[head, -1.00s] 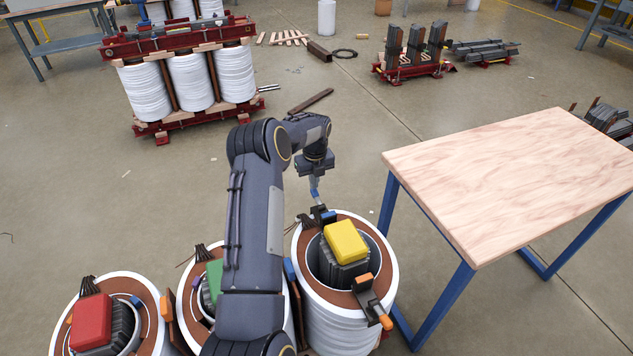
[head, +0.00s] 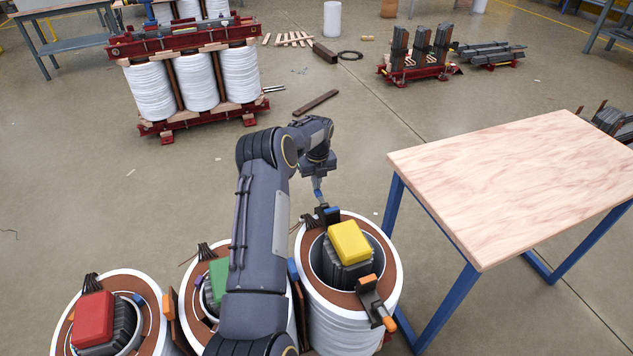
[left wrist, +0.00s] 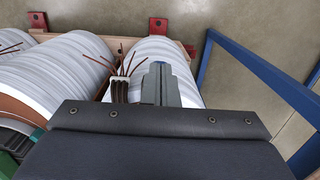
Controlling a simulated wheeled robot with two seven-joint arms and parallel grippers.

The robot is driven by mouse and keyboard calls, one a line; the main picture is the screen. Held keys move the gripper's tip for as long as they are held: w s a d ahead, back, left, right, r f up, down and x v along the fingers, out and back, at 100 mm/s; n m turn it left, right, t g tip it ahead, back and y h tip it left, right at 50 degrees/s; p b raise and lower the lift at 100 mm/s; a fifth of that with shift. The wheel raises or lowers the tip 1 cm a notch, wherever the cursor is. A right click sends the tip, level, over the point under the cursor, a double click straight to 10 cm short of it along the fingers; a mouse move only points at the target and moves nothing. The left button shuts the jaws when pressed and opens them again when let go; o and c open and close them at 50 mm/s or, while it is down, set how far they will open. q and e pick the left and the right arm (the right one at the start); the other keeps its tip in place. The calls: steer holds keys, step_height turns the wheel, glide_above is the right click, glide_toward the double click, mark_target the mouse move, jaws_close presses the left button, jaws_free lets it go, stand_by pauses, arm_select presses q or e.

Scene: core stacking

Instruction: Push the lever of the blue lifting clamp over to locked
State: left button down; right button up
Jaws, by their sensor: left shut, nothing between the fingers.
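The blue lifting clamp (head: 333,214) sits on the far rim of the right-hand coil (head: 345,325), beside the core with the yellow block (head: 349,241). Its lever (head: 318,188) appears as a slim piece with a blue part, rising outward from the clamp. My left gripper (head: 317,180) is shut and empty, pointing down right at the lever's upper end. I cannot tell whether they touch. In the left wrist view my shut fingers (left wrist: 160,85) cover most of the clamp, and a bit of blue shows at their tips. My right gripper is not in view.
An orange clamp (head: 369,288) with an orange-tipped lever sits on the same coil's near rim. Coils with green (head: 218,278) and red (head: 92,318) blocks stand left. A wooden-topped table (head: 520,180) stands close on the right.

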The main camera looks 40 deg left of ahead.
arm_select(q)
steer(key=shift+d, duration=0.1)
step_height(320, 180, up, 8)
steer(key=shift+s, duration=0.15)
steer(key=shift+d+f, duration=0.1)
steer(key=shift+f, duration=0.05)
stand_by(1.0)
